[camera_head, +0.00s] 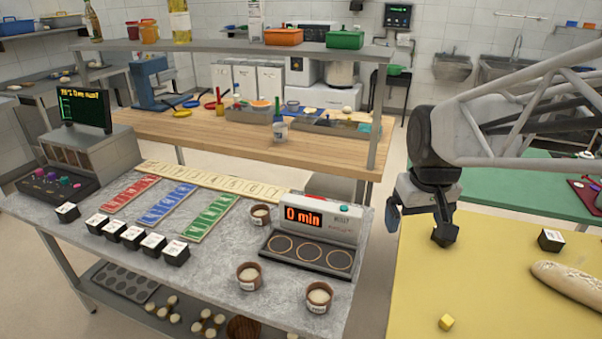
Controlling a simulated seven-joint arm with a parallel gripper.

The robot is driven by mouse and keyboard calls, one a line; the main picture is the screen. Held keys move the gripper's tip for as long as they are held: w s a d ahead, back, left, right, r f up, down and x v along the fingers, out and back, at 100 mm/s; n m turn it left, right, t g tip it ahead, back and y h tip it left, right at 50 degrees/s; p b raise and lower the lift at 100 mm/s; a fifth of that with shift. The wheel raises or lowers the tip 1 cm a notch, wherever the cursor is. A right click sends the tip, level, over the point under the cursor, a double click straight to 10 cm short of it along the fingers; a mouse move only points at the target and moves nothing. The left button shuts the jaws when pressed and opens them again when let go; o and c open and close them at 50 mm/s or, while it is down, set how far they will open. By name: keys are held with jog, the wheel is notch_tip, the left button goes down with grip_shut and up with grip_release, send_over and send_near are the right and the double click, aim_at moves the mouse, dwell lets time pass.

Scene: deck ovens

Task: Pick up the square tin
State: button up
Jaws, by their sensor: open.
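A small black square tin (550,241) with a white label on top stands on the yellow table (490,290), at the right of the view. Several similar black tins (132,237) with white labels stand in a row on the grey counter at the left. My gripper (419,226) points down near the yellow table's left edge, to the left of the tin on that table. Its dark fingers are apart, and no object shows between them. It is clear of the tin, with yellow table surface between them.
A long bread loaf (570,284) lies close in front of the tin. The grey counter (215,290) holds brown cups (249,275) and a timer unit (315,222) reading 0 min. The yellow table's middle is clear.

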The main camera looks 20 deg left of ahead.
jog(key=w+a+f+n, duration=0.2)
jog(key=w+a, duration=0.2)
jog(key=a, duration=0.4)
jog(key=w+a+f+n, duration=0.1)
jog(key=w+a+n, duration=0.15)
jog(key=a, duration=0.65)
jog(key=n+g, duration=0.2)
jog(key=n, duration=0.6)
send_over(175, 247)
jog(key=f, duration=1.3)
jog(key=d+f, duration=0.1)
jog(key=f, duration=0.6)
jog(key=shift+w+f, duration=0.2)
jog(key=shift+s+a+f, duration=0.25)
jog(key=shift+a, duration=0.2)
jog(key=shift+f, duration=0.1)
jog(key=shift+f, duration=1.2)
jog(key=shift+f, duration=0.1)
